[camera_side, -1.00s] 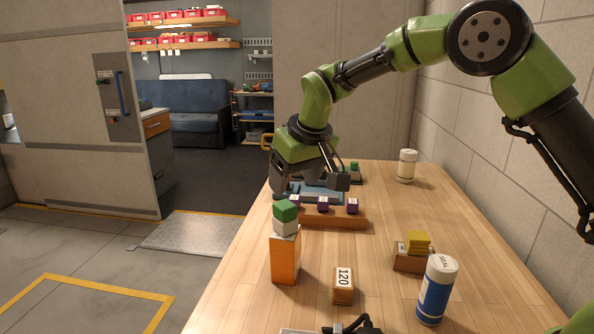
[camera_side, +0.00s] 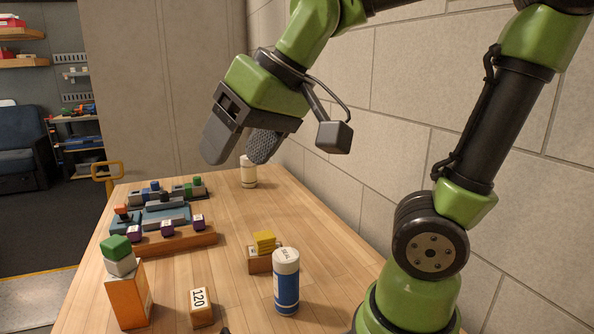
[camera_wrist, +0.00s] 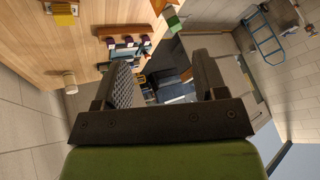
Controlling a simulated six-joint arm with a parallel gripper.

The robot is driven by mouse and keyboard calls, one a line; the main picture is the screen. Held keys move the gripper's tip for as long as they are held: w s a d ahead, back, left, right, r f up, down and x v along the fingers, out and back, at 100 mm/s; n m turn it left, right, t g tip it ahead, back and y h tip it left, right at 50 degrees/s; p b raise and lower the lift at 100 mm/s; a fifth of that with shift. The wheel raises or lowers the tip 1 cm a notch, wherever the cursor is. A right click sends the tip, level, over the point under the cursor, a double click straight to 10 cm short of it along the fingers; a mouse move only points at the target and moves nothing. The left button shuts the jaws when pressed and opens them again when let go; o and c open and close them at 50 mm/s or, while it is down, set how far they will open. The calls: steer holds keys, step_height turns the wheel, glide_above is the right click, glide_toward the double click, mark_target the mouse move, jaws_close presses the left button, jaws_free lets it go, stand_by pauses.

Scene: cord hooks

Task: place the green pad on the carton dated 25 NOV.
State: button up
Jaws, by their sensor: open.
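A green block (camera_side: 116,247), which looks like the pad, sits on a white block (camera_side: 120,265) on top of an upright orange carton (camera_side: 125,300) at the front left of the table. The green block also shows in the wrist view (camera_wrist: 173,23). I cannot read a 25 NOV date on any carton. A small green piece (camera_side: 197,181) also sits at the back of the blue-grey rack. My gripper (camera_side: 240,150) is open and empty, raised high above the table's far part, well away from the green block. Its two fingers show apart in the wrist view (camera_wrist: 160,68).
A wooden rail (camera_side: 180,243) holds purple blocks before the blue-grey rack (camera_side: 165,216). A block marked 120 (camera_side: 201,308), a brown box (camera_side: 259,262) with yellow pads, and a blue bottle (camera_side: 286,285) stand nearby. A white bottle (camera_side: 248,175) stands farther back. The wall bounds the right.

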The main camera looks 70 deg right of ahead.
steer(key=s+f+m, duration=0.1)
steer(key=s+f, duration=0.1)
steer(key=s, duration=0.5)
steer(key=shift+f+t, duration=0.2)
steer(key=shift+t, duration=0.2)
steer(key=shift+s, duration=0.1)
stand_by(0.5)
